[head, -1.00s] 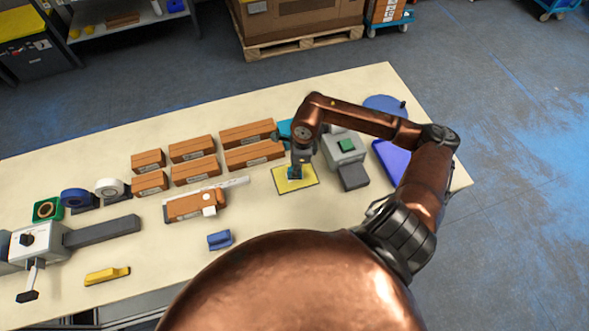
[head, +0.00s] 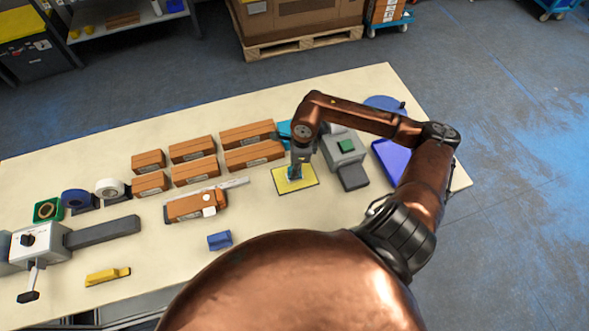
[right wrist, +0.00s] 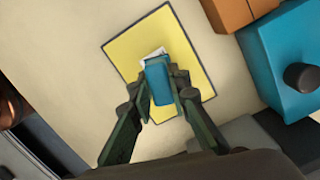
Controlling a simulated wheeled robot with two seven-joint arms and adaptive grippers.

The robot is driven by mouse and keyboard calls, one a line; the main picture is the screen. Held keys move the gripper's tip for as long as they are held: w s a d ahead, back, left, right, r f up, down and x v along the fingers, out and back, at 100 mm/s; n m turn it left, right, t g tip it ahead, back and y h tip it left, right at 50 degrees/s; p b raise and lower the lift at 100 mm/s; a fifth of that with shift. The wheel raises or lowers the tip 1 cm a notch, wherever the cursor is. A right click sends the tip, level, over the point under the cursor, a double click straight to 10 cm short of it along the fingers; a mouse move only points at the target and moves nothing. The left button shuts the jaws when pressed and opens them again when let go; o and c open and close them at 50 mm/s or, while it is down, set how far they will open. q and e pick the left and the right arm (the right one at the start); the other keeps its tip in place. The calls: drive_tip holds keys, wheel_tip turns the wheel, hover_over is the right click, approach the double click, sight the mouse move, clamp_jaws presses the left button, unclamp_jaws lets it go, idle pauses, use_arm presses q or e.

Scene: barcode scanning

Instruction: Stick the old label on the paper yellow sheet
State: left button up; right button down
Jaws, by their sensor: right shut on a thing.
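My right gripper (head: 294,174) points down over the middle of the sheet. In the right wrist view my right gripper (right wrist: 163,88) is shut on a blue block (right wrist: 157,78). A small white piece, seemingly the label (right wrist: 152,54), shows at the far end of the block, over the sheet. I cannot tell whether it touches the sheet. The left gripper is not in view.
Several brown boxes (head: 193,149) stand left of the sheet. A brown box with white patches (head: 190,207) lies nearer. A separate blue block (head: 219,240) lies near the front edge. Bare table surrounds the sheet's left and front.

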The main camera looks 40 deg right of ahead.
drive_tip(key=shift+r+p, duration=1.2)
drive_tip(key=shift+r, duration=1.75)
